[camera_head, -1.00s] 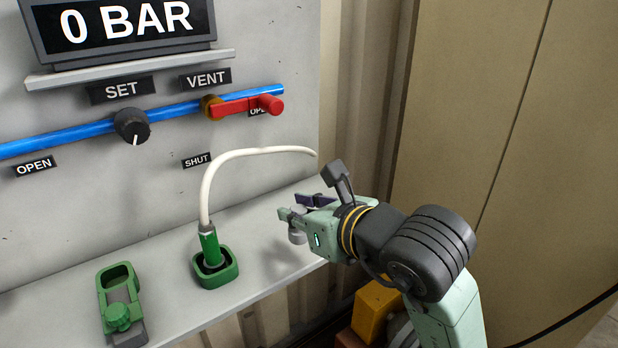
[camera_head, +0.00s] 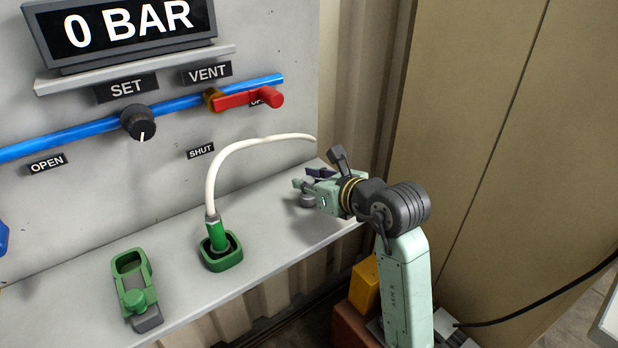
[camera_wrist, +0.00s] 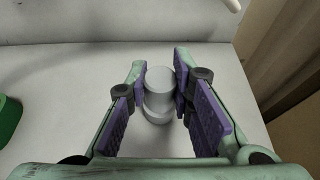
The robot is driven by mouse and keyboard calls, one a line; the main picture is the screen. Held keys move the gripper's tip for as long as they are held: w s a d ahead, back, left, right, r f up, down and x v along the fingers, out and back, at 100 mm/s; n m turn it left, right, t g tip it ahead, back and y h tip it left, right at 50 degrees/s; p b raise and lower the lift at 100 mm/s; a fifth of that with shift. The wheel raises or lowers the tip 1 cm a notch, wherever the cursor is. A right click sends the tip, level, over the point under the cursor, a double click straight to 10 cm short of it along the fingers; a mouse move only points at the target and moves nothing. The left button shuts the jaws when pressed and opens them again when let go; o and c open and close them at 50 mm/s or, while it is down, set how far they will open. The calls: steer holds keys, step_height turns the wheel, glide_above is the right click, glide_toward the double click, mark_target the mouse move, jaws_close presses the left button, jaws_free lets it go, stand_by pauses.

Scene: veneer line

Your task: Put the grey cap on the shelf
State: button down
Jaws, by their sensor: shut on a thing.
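The grey cap (camera_wrist: 158,88) is a small round piece with a wider rim, between the finger pads of my gripper (camera_wrist: 160,85) in the wrist view. In the head view the cap (camera_head: 307,200) shows just below the fingertips of my gripper (camera_head: 306,180). My gripper is shut on it, over the right end of the pale grey shelf (camera_head: 185,310). The cap is upright and very close to the shelf surface; I cannot tell whether it touches.
A green socket (camera_head: 222,264) with a green plug (camera_head: 217,233) and white hose (camera_head: 235,153) stands left of my gripper. A green holder (camera_head: 132,278) lies further left. The panel with a red lever (camera_head: 240,100) rises behind. Bare shelf lies between socket and gripper.

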steer(key=shift+f+b, duration=0.25)
steer(key=shift+b, duration=0.15)
steer(key=c, duration=1.4)
jaws_free()
steer(key=shift+r+p, duration=0.3)
steer(key=shift+p, duration=0.05)
steer(key=shift+s+d, duration=0.25)
steer(key=b+v, duration=0.3)
steer(key=v, duration=0.8)
steer(key=shift+s+r+b, duration=0.2)
steer(key=shift+b, duration=0.15)
